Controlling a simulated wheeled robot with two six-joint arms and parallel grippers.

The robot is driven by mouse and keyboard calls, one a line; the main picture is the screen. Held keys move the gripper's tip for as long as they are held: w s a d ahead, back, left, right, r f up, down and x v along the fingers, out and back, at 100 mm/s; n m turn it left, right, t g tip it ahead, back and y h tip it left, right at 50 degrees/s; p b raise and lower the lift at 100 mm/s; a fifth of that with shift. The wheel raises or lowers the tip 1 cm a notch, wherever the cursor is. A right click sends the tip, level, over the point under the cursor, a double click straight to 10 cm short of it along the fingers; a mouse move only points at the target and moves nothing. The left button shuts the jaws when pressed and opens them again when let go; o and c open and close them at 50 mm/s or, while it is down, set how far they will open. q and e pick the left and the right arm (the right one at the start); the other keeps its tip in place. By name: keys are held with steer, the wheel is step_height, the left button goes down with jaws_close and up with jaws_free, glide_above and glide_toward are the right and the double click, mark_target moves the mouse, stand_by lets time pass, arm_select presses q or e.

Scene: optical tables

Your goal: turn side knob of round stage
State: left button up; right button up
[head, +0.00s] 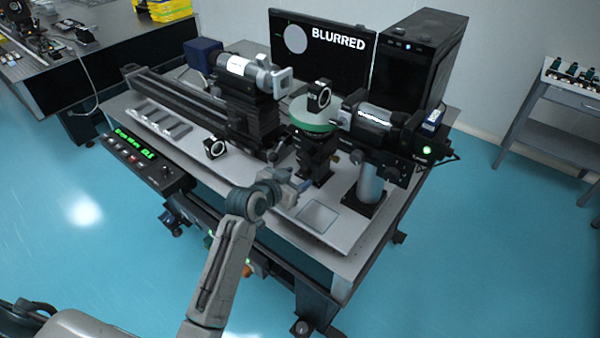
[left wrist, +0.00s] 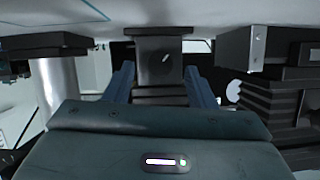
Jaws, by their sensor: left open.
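The round stage (head: 308,122) has a green-edged disc on a dark mount and carries a dark ring-shaped optic on top. My left gripper (head: 297,186) is low in front of its mount, near the table's front edge. In the left wrist view, which looks upside down, the open blue fingers of my left gripper (left wrist: 157,80) point at a dark block. A dark round knob (left wrist: 165,60) with a small white mark is on this block, between the fingers in the picture. I see no contact with it. The knob cannot be made out in the head view. My right gripper is out of view.
A lens barrel (head: 375,118) on a post stands right of the stage; another device (head: 245,72) is behind left. A small lens mount (head: 214,148) sits to the left. A flat plate (head: 318,217) lies at the front.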

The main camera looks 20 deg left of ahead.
arm_select(q)
steer(key=shift+x, duration=0.9)
steer(key=shift+w+f, duration=0.15)
steer(key=shift+w, duration=0.05)
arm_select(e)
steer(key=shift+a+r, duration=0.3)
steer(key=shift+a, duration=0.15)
arm_select(q)
steer(key=c, duration=1)
steer(key=shift+o, duration=0.2)
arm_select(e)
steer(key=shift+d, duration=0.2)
arm_select(q)
steer(key=shift+p, duration=0.3)
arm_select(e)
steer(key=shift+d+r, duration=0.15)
